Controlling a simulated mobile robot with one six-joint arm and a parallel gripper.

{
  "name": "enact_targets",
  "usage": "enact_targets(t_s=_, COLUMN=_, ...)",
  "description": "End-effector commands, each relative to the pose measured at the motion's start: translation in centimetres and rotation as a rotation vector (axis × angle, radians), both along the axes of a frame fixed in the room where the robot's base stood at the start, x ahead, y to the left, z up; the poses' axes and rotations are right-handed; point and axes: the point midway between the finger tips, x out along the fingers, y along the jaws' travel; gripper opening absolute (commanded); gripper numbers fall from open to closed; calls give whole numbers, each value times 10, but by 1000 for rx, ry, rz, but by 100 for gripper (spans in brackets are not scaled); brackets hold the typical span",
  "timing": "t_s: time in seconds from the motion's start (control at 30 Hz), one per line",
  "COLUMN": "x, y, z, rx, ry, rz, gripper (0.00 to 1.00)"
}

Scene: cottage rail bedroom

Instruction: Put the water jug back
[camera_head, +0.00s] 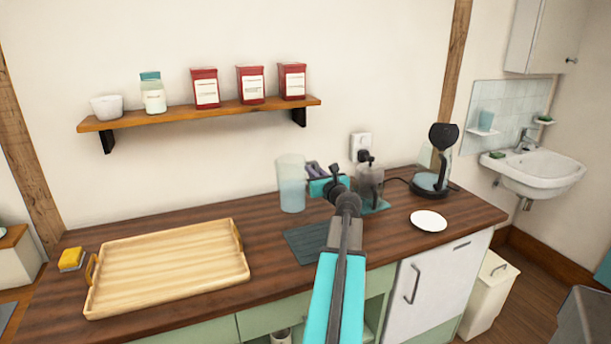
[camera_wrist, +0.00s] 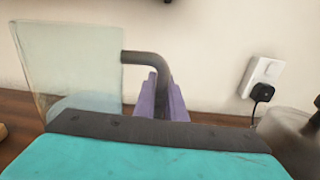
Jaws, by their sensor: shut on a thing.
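The water jug (camera_head: 291,185) is a pale blue, see-through vessel that looks upright near the back of the wooden counter. It also shows at the left in the wrist view (camera_wrist: 78,65), with a dark handle (camera_wrist: 140,57) on its right side. My gripper (camera_head: 318,180) is to the right of the jug, at the handle. In the wrist view its purple fingers (camera_wrist: 162,100) are closed around the handle. The jug's base is partly hidden there, and I cannot tell whether it touches the counter.
A dark mat (camera_head: 308,243) lies in front of the jug. A wooden tray (camera_head: 170,268) fills the left. A grey see-through container (camera_head: 370,183) stands close on the right, then a black appliance (camera_head: 431,184) and a white plate (camera_head: 428,221). A shelf (camera_head: 220,110) hangs above.

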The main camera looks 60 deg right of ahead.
Motion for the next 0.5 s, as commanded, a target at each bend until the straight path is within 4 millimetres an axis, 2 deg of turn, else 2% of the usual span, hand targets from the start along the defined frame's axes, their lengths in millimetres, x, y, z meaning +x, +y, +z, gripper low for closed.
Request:
enact_targets(t_s=0.23, x=26, y=-16, z=0, rx=2, ry=-4, rz=1, gripper=0)
enact_targets(t_s=0.5, x=35, y=-21, z=-2, rx=1, ry=-5, rz=0, gripper=0)
